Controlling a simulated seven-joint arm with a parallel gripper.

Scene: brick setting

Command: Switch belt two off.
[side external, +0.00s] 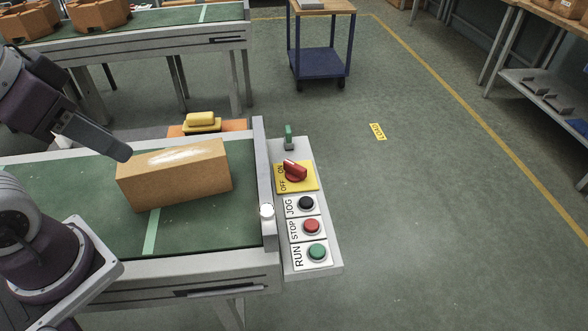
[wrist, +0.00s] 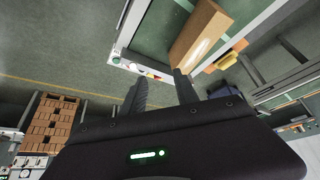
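A control panel (side external: 333,268) runs along the end of the near belt (side external: 200,225). It carries a red rotary knob (side external: 294,171) on a yellow plate marked ON and OFF; I cannot tell which mark it points to. Below it are a black JOG button (side external: 306,203), a red STOP button (side external: 311,227) and a green RUN button (side external: 317,252). The panel also shows small in the wrist view (wrist: 118,61), just beyond the fingertips. My gripper (wrist: 158,77) has its fingers apart and empty. In the side view it is left of the panel, near the box. No belt number is readable.
A brown box (side external: 175,175) lies on the near belt, between my gripper and the panel. A yellow object (side external: 201,121) sits behind that belt. A second belt (side external: 160,17) with brown parts stands farther back. A blue cart (side external: 320,62) is behind; the floor right of the panel is clear.

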